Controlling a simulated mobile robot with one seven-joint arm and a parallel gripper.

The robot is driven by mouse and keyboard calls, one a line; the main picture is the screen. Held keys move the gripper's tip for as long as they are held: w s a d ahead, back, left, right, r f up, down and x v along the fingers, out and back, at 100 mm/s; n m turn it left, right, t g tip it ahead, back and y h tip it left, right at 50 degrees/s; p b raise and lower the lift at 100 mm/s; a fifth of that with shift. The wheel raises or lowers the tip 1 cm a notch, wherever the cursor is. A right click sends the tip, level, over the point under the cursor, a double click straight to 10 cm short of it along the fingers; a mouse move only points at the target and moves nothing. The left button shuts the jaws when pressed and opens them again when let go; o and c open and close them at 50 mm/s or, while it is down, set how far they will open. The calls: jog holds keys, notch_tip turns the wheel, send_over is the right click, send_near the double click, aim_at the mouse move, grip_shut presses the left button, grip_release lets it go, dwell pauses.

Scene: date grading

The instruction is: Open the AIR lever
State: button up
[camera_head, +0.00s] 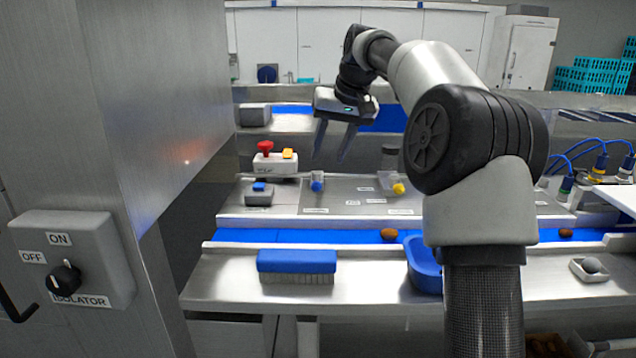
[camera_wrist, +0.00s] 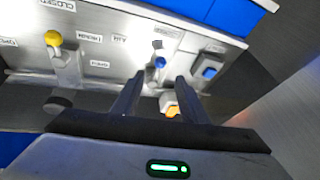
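A lever with a blue knob (camera_head: 317,185) stands on the grey control panel (camera_head: 287,198); it also shows in the wrist view (camera_wrist: 160,63). A lever with a yellow knob (camera_head: 398,188) is further right on the panel; it also shows in the wrist view (camera_wrist: 53,38). The small labels are too blurred to tell which lever is AIR. My gripper (camera_head: 330,157) hangs above the panel, near the blue-knobbed lever. Its two fingers are apart with nothing between them, and they touch neither lever as far as I can see.
A box with a red mushroom button (camera_head: 265,147) stands behind the panel, left of my gripper. A small blue-topped switch box (camera_head: 258,194) is left of the blue lever. A blue brush (camera_head: 297,262) and a blue tub (camera_head: 424,265) are in front. An isolator box (camera_head: 72,260) is at far left.

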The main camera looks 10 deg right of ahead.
aim_at(318, 182)
jog(key=x, duration=1)
jog(key=shift+f, duration=0.1)
grip_shut()
